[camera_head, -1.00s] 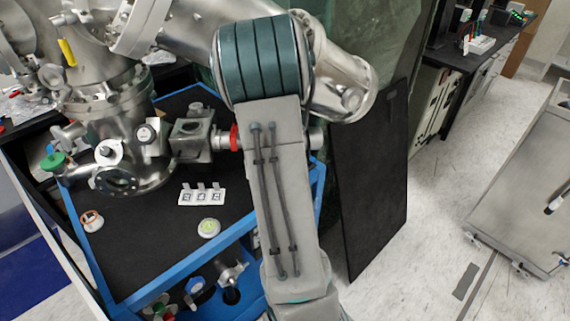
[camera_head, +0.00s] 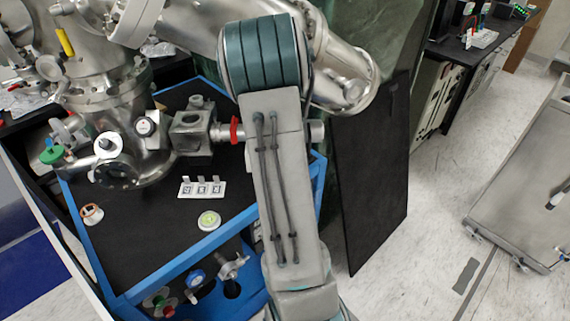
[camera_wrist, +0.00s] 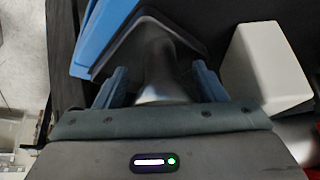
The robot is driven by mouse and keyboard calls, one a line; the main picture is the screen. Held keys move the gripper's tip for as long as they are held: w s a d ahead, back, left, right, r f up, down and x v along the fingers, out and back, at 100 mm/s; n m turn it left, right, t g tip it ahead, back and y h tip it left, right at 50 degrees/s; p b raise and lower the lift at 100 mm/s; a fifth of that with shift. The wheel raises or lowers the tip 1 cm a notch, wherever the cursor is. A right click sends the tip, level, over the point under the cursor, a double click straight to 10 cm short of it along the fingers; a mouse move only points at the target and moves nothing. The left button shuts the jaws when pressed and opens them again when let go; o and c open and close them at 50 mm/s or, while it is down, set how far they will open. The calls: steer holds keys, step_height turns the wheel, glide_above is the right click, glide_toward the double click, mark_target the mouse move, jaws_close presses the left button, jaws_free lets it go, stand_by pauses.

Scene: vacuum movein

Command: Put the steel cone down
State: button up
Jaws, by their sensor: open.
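My gripper (camera_wrist: 160,88) shows in the wrist view, with its two blue fingers spread apart. The steel cone (camera_wrist: 158,62), dark grey and smooth, is between the fingers, its narrow part toward my palm and a wider dark part beyond. The fingers look apart from its sides. I cannot tell exactly how its base rests on the dark surface under it. In the head view neither the cone nor my gripper can be made out; my own arm fills the middle.
A white block (camera_wrist: 268,70) stands close right of my gripper, and a blue frame edge (camera_wrist: 98,38) lies to the left. The head view shows a steel vacuum chamber (camera_head: 105,95) over a black-topped blue frame (camera_head: 180,270), with a white tag strip (camera_head: 202,188) and a round disc (camera_head: 209,221).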

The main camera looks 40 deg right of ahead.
steer(key=p+v, duration=0.2)
steer(key=v, duration=0.3)
steer(key=shift+w+r+p, duration=0.1)
steer(key=shift+r+p, duration=0.2)
steer(key=shift+p, duration=0.05)
steer(key=s+a+b, duration=0.2)
steer(key=s+a, duration=0.6)
steer(key=s, duration=0.1)
steer(key=a+r+n+y, duration=0.2)
steer(key=a+r, duration=0.2)
steer(key=a, duration=0.4)
steer(key=a+r+n+y, duration=0.3)
steer(key=a+r, duration=0.1)
steer(key=a, duration=0.3)
steer(key=s+a+r+n+g+h, duration=0.1)
steer(key=s+a+r, duration=0.3)
steer(key=s, duration=0.4)
steer(key=shift+a+r+n+g, duration=0.4)
steer(key=shift+r+n, duration=0.35)
steer(key=shift+n, duration=0.15)
steer(key=shift+s, duration=0.15)
